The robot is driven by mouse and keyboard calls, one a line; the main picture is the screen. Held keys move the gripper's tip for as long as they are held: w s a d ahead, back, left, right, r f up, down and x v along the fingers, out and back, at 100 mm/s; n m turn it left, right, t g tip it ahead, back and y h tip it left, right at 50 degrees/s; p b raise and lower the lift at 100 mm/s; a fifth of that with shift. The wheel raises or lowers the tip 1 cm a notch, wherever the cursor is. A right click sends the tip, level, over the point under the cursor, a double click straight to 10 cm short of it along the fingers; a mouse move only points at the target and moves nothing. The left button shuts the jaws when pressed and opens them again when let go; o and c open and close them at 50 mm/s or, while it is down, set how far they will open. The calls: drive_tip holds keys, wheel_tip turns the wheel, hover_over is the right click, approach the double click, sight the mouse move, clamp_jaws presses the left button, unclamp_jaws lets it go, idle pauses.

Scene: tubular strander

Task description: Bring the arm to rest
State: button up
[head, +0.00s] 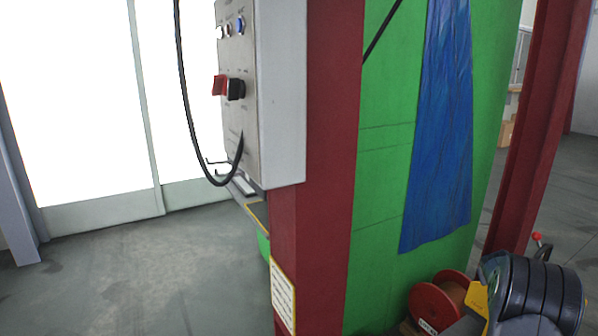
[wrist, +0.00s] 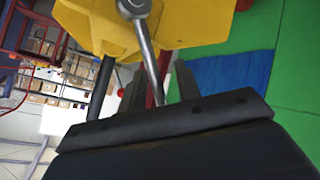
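My arm shows as a black ribbed part (head: 535,295) at the lower right of the head view, folded low; my gripper is not clear there. In the wrist view my gripper (wrist: 157,90) has two dark fingers standing apart, partly hidden behind the black edge at the bottom. A steel spanner-like tool (wrist: 148,45) runs down from a yellow part (wrist: 205,22) towards the gap between the fingers. Its lower end is hidden, and I see no finger pressed against it.
A red column (head: 325,150) carries a grey control box (head: 280,100) with a hanging black cable. Behind it is a green panel (head: 385,180) with a blue sheet (head: 440,140). A red spool (head: 437,302) stands close beside my arm. Floor (head: 140,275) at left is clear.

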drive_tip(key=v, duration=1)
drive_tip(key=shift+m+t, duration=0.5)
drive_tip(key=shift+t, duration=0.2)
drive_tip(key=p+x, duration=0.1)
drive_tip(key=x, duration=0.2)
drive_tip(key=s+p+x, duration=0.1)
drive_tip(key=x, duration=0.2)
drive_tip(key=d+p+x, duration=0.1)
drive_tip(key=x, duration=0.3)
drive_tip(key=shift+s+f, duration=0.15)
drive_tip(key=shift+s, duration=0.05)
drive_tip(key=shift+a, duration=0.15)
